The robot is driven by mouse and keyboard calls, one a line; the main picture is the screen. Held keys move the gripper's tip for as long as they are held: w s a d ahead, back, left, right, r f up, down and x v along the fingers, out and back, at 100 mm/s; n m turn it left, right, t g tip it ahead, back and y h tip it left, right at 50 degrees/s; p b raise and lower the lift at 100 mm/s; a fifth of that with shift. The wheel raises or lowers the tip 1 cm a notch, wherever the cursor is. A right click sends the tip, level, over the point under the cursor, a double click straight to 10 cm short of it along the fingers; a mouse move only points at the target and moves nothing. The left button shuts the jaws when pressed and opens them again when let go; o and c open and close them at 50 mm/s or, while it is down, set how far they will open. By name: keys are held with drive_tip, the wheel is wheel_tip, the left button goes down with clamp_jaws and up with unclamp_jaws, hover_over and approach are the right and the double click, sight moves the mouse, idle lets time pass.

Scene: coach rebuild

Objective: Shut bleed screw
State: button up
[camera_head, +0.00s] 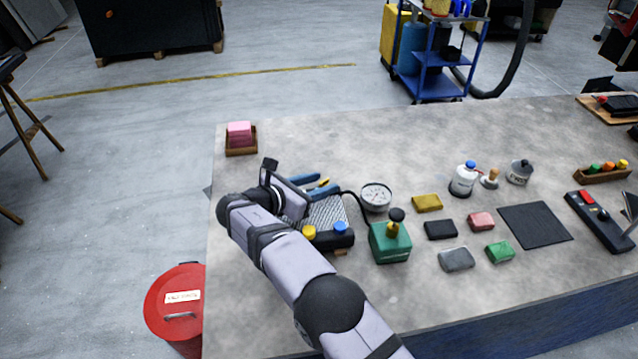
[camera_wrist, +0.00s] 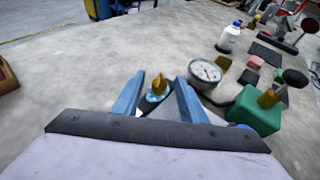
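A small brass bleed screw (camera_wrist: 158,84) with a light blue ring at its base shows in the wrist view, between the two blue fingers of my gripper (camera_wrist: 160,88). Gaps show on both sides of it, so the gripper looks open and not touching it. In the head view the brass tip (camera_head: 324,182) shows beside the fingers of my gripper (camera_head: 316,186). Below is a ribbed grey unit (camera_head: 328,212) with a yellow cap (camera_head: 309,232) and a blue cap (camera_head: 340,228). My arm and gripper hide part of this unit.
A round gauge (camera_head: 376,196) and a green box with a black knob (camera_head: 389,241) stand close right of the unit. Coloured blocks, a dark mat (camera_head: 535,225) and bottles lie further right. A pink block in a wooden tray (camera_head: 240,148) sits at the back left.

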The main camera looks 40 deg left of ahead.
drive_tip(key=shift+b+v, duration=1.25)
drive_tip(key=shift+v, duration=2.45)
drive_tip(key=shift+w, duration=0.1)
wheel_tip(320, 180, up, 6)
drive_tip(key=d+p, duration=0.1)
drive_tip(key=d, duration=0.1)
drive_tip(key=f+n, duration=0.1)
drive_tip(key=f, duration=0.1)
drive_tip(key=f+n+y, duration=0.1)
drive_tip(key=f, duration=0.1)
drive_tip(key=f+y, duration=0.1)
drive_tip(key=f, duration=0.1)
drive_tip(key=shift+s+d+n, duration=0.2)
drive_tip(key=shift+s+n, duration=0.05)
drive_tip(key=shift+n, duration=0.15)
drive_tip(key=shift+a+f+y, duration=0.1)
drive_tip(key=shift+a+y, duration=0.2)
drive_tip(key=shift+y, duration=0.2)
drive_tip(key=shift+p+x, duration=1.35)
drive_tip(key=shift+x, duration=2.25)
